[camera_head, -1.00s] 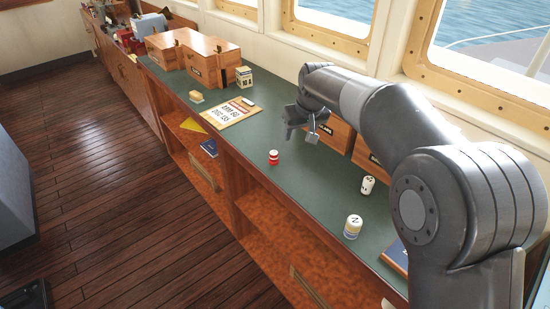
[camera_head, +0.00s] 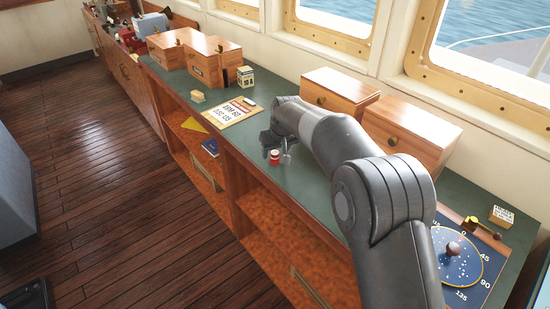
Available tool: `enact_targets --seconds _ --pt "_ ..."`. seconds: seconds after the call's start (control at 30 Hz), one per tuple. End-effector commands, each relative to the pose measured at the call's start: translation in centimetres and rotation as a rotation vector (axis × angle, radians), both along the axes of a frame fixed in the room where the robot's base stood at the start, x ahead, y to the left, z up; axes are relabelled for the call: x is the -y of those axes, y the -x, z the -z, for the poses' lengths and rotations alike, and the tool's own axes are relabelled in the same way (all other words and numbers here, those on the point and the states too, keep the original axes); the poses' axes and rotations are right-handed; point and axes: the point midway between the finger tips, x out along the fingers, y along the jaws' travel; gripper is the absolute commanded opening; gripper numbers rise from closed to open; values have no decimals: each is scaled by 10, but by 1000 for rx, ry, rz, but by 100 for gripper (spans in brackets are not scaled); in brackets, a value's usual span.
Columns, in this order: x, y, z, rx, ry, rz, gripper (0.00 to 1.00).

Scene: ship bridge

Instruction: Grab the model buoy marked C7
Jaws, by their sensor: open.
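A small red buoy with a pale band (camera_head: 274,158) stands upright on the green counter top (camera_head: 232,150). Any mark on it is too small to read, so I cannot tell if it is C7. My gripper (camera_head: 276,154) is open and low over the counter at this buoy, with a finger showing on its right side. I cannot tell whether the fingers touch it. My arm covers the part of the counter where two pale buoys stood in the earlier view.
Wooden boxes stand behind my arm (camera_head: 410,130) and further back (camera_head: 190,52). A yellow-edged notice (camera_head: 230,112) lies left of my gripper. A blue dial board (camera_head: 455,265) lies at right, with a small labelled block (camera_head: 501,216) near it. Open shelves are below.

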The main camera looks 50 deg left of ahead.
Motion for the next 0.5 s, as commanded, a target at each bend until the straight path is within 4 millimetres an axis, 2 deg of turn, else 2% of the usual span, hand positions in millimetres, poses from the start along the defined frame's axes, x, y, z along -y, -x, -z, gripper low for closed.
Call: enact_targets --seconds 0.03,0.13,0.37,0.5 --pt "-3 0 10 -2 3 0 56" --pt "-8 -2 20 -1 1 -1 56" --pt "-9 -3 23 0 0 0 56" --pt "-9 -3 23 0 0 0 46"
